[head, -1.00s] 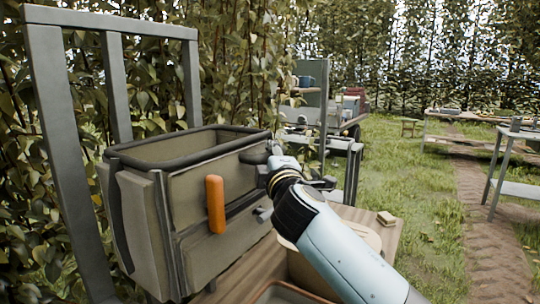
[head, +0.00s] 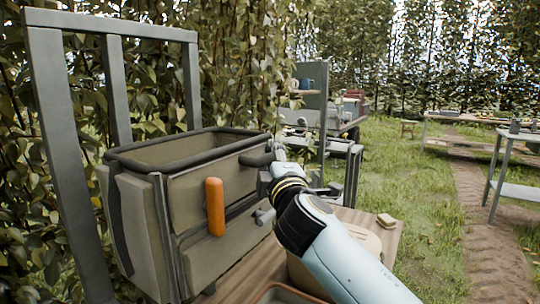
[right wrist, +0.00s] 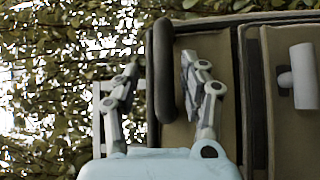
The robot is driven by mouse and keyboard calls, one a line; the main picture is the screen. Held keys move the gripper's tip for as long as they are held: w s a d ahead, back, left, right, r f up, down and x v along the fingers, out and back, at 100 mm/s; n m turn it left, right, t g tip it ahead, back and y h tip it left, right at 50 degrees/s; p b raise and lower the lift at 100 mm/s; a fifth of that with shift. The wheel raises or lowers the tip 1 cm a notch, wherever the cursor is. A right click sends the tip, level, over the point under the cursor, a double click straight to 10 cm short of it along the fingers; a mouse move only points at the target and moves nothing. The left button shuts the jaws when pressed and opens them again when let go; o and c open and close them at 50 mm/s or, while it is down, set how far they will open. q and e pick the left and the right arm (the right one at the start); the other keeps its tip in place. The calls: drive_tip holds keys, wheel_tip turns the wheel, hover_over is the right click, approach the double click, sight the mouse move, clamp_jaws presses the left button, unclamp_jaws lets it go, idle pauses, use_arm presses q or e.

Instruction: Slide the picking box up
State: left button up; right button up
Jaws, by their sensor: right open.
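The picking box (head: 196,196) is a khaki canvas box with a dark padded rim, standing upright against a grey upright frame. It also shows in the right wrist view (right wrist: 285,135). A dark rounded bar (head: 260,158) sits at its upper right corner. My right gripper (right wrist: 160,70) is open at that corner. In the right wrist view its two fingers stand on either side of the dark bar (right wrist: 164,95), with a gap on the left side. In the head view the right gripper's fingers are mostly hidden behind its wrist. My left gripper is out of view.
An orange handle (head: 215,206) and a grey knob (head: 265,216) stick out of the box front. The grey frame (head: 55,130) rises behind the box at the left, before a leafy hedge (head: 235,70). Grass and tables (head: 515,188) lie to the right.

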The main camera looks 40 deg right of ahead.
drive_tip(key=v, duration=0.9)
drive_tip(key=shift+s, duration=0.2)
drive_tip(key=shift+a, duration=0.1)
